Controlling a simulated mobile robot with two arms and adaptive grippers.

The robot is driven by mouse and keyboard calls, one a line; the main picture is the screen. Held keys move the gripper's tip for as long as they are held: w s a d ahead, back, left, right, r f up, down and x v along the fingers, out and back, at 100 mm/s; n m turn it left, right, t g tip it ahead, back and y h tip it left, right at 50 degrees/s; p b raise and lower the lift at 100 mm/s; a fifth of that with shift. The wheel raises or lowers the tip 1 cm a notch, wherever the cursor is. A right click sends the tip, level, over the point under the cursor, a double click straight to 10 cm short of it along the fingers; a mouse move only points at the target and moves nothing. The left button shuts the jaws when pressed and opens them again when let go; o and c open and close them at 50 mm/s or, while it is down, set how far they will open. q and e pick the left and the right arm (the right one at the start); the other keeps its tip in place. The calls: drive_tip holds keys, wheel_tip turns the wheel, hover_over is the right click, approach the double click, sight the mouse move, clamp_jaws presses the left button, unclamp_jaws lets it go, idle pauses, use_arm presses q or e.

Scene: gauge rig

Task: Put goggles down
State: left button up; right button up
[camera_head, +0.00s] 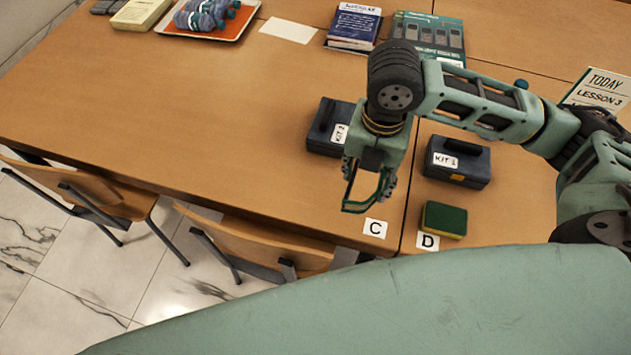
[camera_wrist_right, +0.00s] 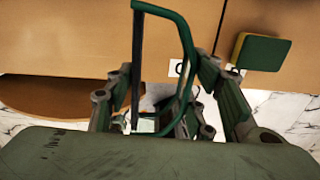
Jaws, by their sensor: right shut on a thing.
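My left gripper is in neither view.
A green and yellow sponge (camera_head: 444,219) lies behind card D (camera_head: 428,242). Dark cases KIT 2 (camera_head: 322,128) and KIT 1 (camera_head: 457,172) stand behind. Books (camera_head: 353,27) and an orange tray (camera_head: 235,27) are farther back. Chairs (camera_head: 250,240) stand at the front. The left tabletop is clear.

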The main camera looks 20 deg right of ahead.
drive_tip(key=shift+n, duration=0.3)
hover_over(316, 184)
wheel_tip(316, 184, down, 7)
drive_tip(key=shift+s+r, duration=0.1)
drive_tip(key=shift+f+p, duration=0.35)
drive_tip(key=shift+f, duration=1.8)
drive_tip(key=shift+f, duration=0.1)
drive_tip(key=o, duration=1.2)
drive_tip(key=shift+c, duration=0.2)
wheel_tip(316, 184, up, 12)
